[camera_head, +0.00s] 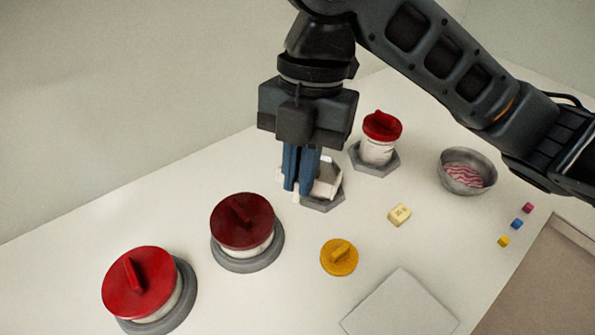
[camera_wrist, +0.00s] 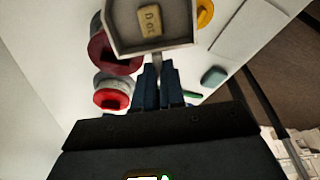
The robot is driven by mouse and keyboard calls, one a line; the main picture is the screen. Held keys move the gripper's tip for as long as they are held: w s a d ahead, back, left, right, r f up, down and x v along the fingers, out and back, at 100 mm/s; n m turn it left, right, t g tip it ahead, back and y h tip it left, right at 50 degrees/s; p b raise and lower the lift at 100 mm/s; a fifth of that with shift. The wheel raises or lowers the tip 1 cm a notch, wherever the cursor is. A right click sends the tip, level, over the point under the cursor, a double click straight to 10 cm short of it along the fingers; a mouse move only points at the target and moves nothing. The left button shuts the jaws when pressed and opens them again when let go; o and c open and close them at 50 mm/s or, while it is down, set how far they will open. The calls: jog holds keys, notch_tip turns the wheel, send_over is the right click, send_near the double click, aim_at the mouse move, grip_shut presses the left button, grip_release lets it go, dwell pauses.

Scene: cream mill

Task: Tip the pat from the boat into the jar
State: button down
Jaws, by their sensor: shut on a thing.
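My gripper (camera_head: 303,188) points down and is shut on the boat's handle. In the wrist view the fingers (camera_wrist: 160,88) grip the narrow stem of the boat (camera_wrist: 184,38), a grey, angular tray with raised walls. The tan, lettered pat (camera_wrist: 150,21) lies inside the boat. In the head view a white, blocky piece (camera_head: 328,178) that looks like the boat shows beside the fingers, over a grey hexagonal base (camera_head: 322,206); its inside is hidden. I cannot pick out an open jar; the fingers may hide it.
Two wide red-lidded jars (camera_head: 244,222) (camera_head: 138,283) stand at the left. A small red-lidded jar (camera_head: 379,146) stands behind. A bowl with striped contents (camera_head: 466,174), a yellow lid (camera_head: 338,257), a pale yellow block (camera_head: 399,214), small cubes (camera_head: 516,223) and a flat slab (camera_head: 399,306) lie right.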

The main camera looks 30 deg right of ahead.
jog(key=shift+w+d+r+g+y+p, duration=0.35)
jog(key=shift+d+r+g+y+p, duration=0.05)
jog(key=shift+r+g+y+p, duration=0.15)
jog(key=shift+w+d+r+g+y+p, duration=0.3)
jog(key=shift+d+r+g+y+p, duration=0.15)
jog(key=shift+y, duration=0.1)
jog(key=shift+w+d+r+g+y+p, duration=0.45)
jog(key=shift+w+d+g+y, duration=0.1)
jog(key=shift+y, duration=0.1)
jog(key=shift+w+d+r+g+y+p, duration=0.3)
jog(key=shift+w+d+g+y+p, duration=0.15)
jog(key=shift+d+g+y, duration=0.15)
jog(key=shift+w+d+r+g+y, duration=0.25)
jog(key=shift+w+d+g+y, duration=0.4)
jog(key=shift+y, duration=0.2)
notch_tip(320, 180, up, 3)
jog(key=shift+r+p, duration=0.1)
jog(key=shift+p, duration=1)
